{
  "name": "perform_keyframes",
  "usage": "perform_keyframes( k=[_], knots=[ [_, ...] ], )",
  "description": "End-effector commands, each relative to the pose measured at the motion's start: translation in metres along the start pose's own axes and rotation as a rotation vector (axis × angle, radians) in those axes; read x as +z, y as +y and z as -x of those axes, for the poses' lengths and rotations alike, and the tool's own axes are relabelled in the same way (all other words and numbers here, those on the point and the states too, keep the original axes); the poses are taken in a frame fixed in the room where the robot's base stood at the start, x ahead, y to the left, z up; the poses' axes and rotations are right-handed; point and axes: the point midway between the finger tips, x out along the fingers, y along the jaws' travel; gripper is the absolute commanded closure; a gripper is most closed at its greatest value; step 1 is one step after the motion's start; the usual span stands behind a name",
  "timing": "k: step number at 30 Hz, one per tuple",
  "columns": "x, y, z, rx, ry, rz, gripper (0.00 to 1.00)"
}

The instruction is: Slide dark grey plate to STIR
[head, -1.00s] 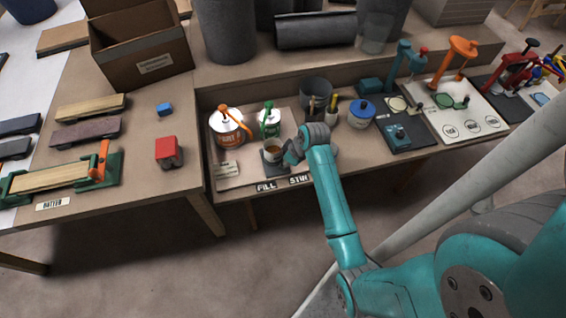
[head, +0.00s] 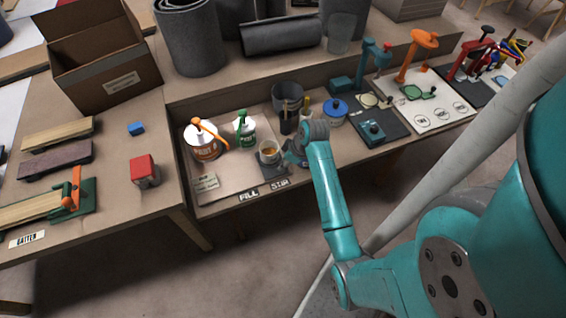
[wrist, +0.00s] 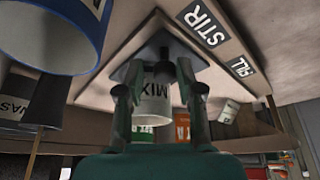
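The dark grey plate (head: 273,172) lies on the low board behind the FILL (head: 249,195) and STIR (head: 279,185) labels, nearer STIR. A pale cup (head: 268,152) with amber contents stands on it. In the wrist view the picture is upside down: the plate (wrist: 205,58) is above the cup marked MIX (wrist: 152,106), with the STIR label (wrist: 206,27) at upper right.
An orange-labelled can (head: 203,145) and a green-labelled can (head: 244,131) stand behind the cup. A dark holder with tools (head: 288,121), a grey pot (head: 287,95) and a blue-lidded tin (head: 333,113) stand close around my gripper.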

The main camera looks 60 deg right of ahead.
Motion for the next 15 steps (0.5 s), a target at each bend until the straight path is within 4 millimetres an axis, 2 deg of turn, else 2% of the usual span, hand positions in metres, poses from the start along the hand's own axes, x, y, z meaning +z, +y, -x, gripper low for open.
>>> perform_keyframes(
  k=[10,15],
  knots=[
    [-0.002,-0.001,0.001,-0.003,0.004,0.002,0.52],
    [-0.002,-0.001,0.015,-0.002,0.006,0.002,0.52]
  ],
)
